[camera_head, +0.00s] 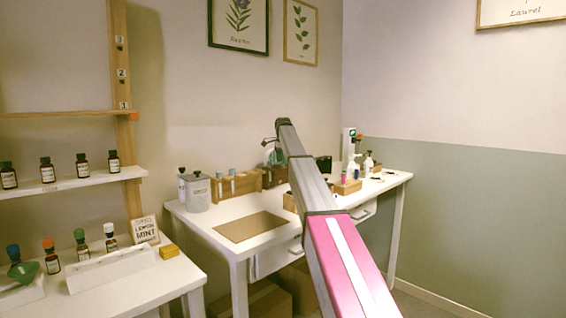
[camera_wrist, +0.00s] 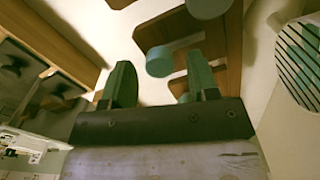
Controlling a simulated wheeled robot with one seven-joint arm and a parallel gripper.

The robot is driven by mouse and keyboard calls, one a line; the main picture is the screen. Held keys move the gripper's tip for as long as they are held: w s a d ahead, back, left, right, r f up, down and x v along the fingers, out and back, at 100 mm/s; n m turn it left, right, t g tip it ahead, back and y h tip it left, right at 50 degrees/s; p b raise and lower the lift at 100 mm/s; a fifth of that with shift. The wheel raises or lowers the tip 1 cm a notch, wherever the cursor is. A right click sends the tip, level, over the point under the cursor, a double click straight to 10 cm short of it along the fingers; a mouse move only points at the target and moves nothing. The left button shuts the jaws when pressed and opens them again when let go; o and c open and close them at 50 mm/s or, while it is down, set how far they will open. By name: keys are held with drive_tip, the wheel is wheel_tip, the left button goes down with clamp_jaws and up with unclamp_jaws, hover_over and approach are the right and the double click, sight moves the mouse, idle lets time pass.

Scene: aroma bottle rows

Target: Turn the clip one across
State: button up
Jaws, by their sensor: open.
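A small orange piece (camera_head: 134,116), which may be the clip, sits on the wooden post at the left, beside the lowest number label, 1. Labels 2 and 3 are above it on the post. I cannot tell how it is turned. No clip is clearly seen in the wrist view. My gripper (camera_wrist: 158,88) is open, with two green fingers apart and nothing seen between them. A wooden block (camera_wrist: 180,28) and a blue-grey round piece (camera_wrist: 160,61) are beyond the fingertips. In the head view my gripper is mostly hidden by my arm, over the back of the white desk.
The white desk (camera_head: 222,226) holds a brown mat (camera_head: 249,226), a grey canister (camera_head: 197,192), a wooden box (camera_head: 236,184) and several bottles at right. Left, a white shelf (camera_head: 80,184) bears dark bottles above a white table (camera_head: 140,284). A striped disc (camera_wrist: 300,62) is close at wrist-view right.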

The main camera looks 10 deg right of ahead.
drive_tip(key=shift+f, duration=0.35)
drive_tip(key=shift+c, duration=0.3)
drive_tip(key=c, duration=0.9)
drive_tip(key=shift+o, duration=0.2)
